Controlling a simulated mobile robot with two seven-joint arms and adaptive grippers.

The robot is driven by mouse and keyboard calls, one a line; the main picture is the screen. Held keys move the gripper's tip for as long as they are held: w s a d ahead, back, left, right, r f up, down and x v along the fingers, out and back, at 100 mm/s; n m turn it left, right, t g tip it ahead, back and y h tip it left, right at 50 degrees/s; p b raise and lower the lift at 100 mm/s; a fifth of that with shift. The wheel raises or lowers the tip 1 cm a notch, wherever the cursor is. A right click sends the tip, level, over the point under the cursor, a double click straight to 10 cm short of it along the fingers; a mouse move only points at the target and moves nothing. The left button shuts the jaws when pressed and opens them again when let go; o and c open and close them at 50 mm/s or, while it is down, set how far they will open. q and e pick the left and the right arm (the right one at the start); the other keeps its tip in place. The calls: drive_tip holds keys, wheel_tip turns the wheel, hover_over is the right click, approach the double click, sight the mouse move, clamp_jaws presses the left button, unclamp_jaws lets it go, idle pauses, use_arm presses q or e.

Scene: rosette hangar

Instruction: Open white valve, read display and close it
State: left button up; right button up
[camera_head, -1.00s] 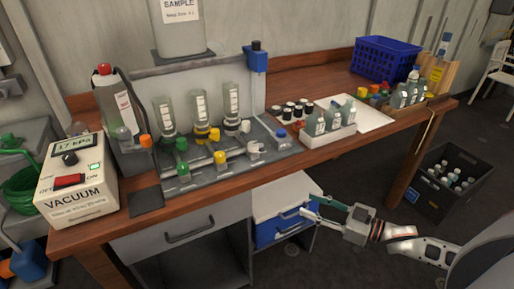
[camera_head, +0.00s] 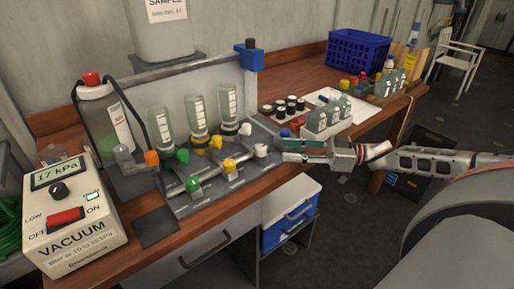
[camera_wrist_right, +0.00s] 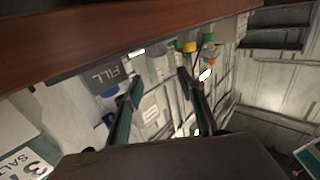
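The manifold (camera_head: 240,181) on the bench carries two rows of green, yellow and white valves. One white valve (camera_head: 261,150) is at the right end of the front row, and another white valve (camera_head: 245,129) is behind it. My right gripper (camera_head: 285,150) is at the manifold's right end, pointing left, its tips just right of the front white valve. The fingers are apart with nothing between them; in the right wrist view the gripper (camera_wrist_right: 160,95) also shows open. The vacuum box (camera_head: 75,220) at left has a display (camera_head: 58,172) reading 17 kPa. My left gripper is out of view.
A blue basket (camera_head: 358,52) stands farther back. A drawer unit (camera_head: 290,205) is below the bench.

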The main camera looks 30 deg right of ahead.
sight(261, 150)
drive_tip(key=shift+w+a+f+b, duration=0.1)
drive_tip(key=shift+w+a+b, duration=0.2)
drive_tip(key=shift+w+a, duration=0.15)
drive_tip(key=b+x, duration=0.1)
drive_tip(key=x, duration=0.3)
drive_tip(key=shift+a, duration=0.15)
drive_tip(key=shift+b+x, duration=0.3)
drive_tip(key=shift+x, duration=0.6)
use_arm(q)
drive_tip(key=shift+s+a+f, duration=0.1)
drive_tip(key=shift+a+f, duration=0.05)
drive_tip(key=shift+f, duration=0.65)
use_arm(e)
drive_tip(key=shift+w+a, duration=0.1)
drive_tip(key=shift+w, duration=0.05)
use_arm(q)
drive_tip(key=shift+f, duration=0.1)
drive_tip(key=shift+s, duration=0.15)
use_arm(e)
drive_tip(key=c, duration=1.1)
